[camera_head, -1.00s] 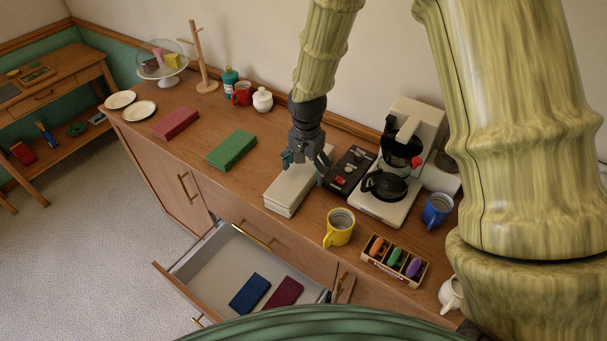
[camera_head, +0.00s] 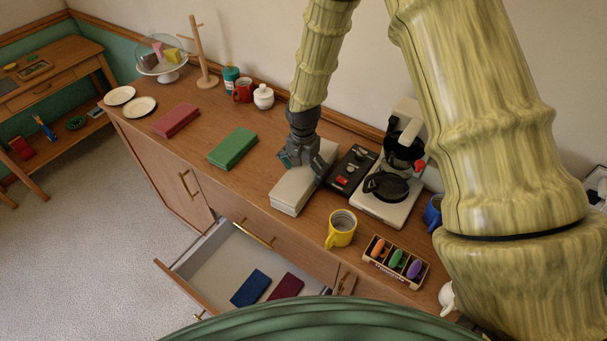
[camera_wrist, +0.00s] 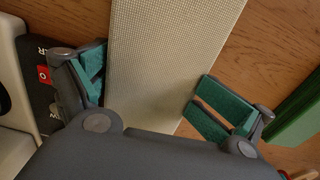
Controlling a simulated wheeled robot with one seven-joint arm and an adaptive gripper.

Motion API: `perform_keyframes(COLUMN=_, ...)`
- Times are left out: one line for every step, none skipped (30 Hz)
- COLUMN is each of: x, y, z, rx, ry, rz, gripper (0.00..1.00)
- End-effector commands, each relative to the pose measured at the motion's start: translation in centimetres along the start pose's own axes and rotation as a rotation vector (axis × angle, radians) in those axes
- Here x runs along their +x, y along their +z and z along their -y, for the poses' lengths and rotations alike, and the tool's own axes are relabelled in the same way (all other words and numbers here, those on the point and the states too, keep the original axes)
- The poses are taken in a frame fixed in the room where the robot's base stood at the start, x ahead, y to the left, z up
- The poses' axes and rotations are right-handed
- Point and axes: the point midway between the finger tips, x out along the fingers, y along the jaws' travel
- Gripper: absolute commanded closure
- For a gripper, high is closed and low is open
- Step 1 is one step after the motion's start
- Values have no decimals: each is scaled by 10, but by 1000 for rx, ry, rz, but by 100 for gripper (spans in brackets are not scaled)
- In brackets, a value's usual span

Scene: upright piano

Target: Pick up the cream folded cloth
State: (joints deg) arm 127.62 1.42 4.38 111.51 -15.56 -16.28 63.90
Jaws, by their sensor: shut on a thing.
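The cream folded cloth (camera_head: 290,193) lies on the wooden cabinet top, left of the black control box. The cloth appears to rest on the cabinet top. Part of its far end is hidden under the gripper.
A black control box (camera_head: 351,170) and a coffee maker (camera_head: 378,208) stand close on the right. A green folded cloth (camera_head: 233,147) lies to the left, a yellow mug (camera_head: 341,229) in front. The open drawer (camera_head: 215,264) holds blue and maroon cloths.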

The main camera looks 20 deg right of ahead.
Motion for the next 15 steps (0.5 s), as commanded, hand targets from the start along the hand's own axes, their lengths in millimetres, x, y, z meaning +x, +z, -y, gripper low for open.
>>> perform_keyframes(x=11, y=6, z=-8, rx=-2, ry=18, rz=12, gripper=48)
perform_keyframes(x=11, y=6, z=-8, rx=-2, ry=18, rz=12, gripper=48)
perform_keyframes(x=11, y=6, z=-8, rx=-2, ry=18, rz=12, gripper=48)
perform_keyframes(x=11, y=6, z=-8, rx=-2, ry=18, rz=12, gripper=48)
perform_keyframes(x=11, y=6, z=-8, rx=-2, ry=18, rz=12, gripper=48)
perform_keyframes(x=11, y=6, z=-8, rx=-2, ry=18, rz=12, gripper=48)
perform_keyframes(x=11, y=6, z=-8, rx=-2, ry=18, rz=12, gripper=49)
perform_keyframes(x=11, y=6, z=-8, rx=-2, ry=18, rz=12, gripper=49)
perform_keyframes(x=10, y=6, z=-8, rx=-2, ry=18, rz=12, gripper=49)
perform_keyframes(x=10, y=6, z=-8, rx=-2, ry=17, rz=12, gripper=49)
perform_keyframes(x=9, y=6, z=-8, rx=-2, ry=17, rz=12, gripper=49)
perform_keyframes(x=7, y=6, z=-8, rx=-2, ry=17, rz=12, gripper=49)
perform_keyframes(x=6, y=6, z=-7, rx=-2, ry=17, rz=12, gripper=49)
perform_keyframes(x=4, y=6, z=-7, rx=-2, ry=17, rz=12, gripper=49)
perform_keyframes(x=1, y=6, z=-7, rx=-2, ry=17, rz=12, gripper=57)
